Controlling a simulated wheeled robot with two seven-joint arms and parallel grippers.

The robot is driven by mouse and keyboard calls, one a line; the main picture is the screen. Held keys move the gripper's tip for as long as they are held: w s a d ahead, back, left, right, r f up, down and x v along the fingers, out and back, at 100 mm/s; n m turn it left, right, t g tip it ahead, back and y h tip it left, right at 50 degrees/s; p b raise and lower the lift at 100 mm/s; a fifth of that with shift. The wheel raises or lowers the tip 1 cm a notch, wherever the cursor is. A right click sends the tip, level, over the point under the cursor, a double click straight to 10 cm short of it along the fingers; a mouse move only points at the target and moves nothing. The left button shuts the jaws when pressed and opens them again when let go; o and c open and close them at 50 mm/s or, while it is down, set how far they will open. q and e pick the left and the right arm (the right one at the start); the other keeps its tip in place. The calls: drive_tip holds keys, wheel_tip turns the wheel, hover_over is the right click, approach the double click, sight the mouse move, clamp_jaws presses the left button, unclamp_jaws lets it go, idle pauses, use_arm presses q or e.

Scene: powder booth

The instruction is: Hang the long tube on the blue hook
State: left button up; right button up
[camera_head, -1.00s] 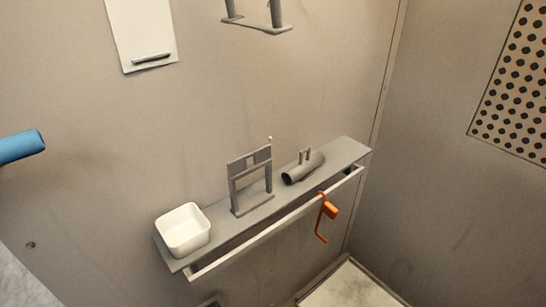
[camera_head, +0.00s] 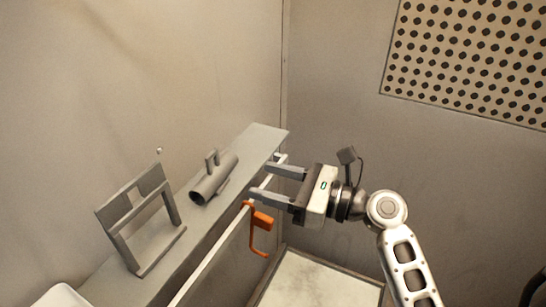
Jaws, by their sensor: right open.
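A grey tube (camera_head: 214,180) with a small loop on top lies on the grey shelf (camera_head: 262,139) along the wall. I cannot tell whether it is the long tube. My right gripper (camera_head: 259,180) is open and empty, with its two fingers pointing left toward the shelf's front rail. It is to the right of the tube and apart from it in the picture. An orange hook (camera_head: 260,231) hangs on the rail just below the lower finger. No blue hook shows in this view. My left gripper is not in view.
A grey frame stand (camera_head: 143,222) stands on the shelf left of the tube. A white bin (camera_head: 62,297) is cut off at the lower left. A perforated panel (camera_head: 470,60) is on the right wall. A pale floor panel (camera_head: 318,284) lies below the rail.

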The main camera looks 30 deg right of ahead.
drive_tip(key=b, duration=0.2)
approach(214, 169)
drive_tip(key=w+a+r, duration=0.1)
drive_tip(key=w+a, duration=0.1)
drive_tip(key=w+a+p, duration=0.1)
drive_tip(key=w+a+r+p, duration=0.1)
drive_tip(key=a, duration=0.1)
drive_tip(key=shift+w+a+r+p, duration=0.1)
drive_tip(key=shift+w+a+p, duration=0.2)
drive_tip(key=shift+w+p, duration=0.05)
drive_tip(key=w, duration=0.1)
drive_tip(key=w+a+f, duration=0.1)
drive_tip(key=shift+w+f, duration=0.1)
drive_tip(key=shift+w, duration=0.25)
drive_tip(key=shift+s+a, duration=0.1)
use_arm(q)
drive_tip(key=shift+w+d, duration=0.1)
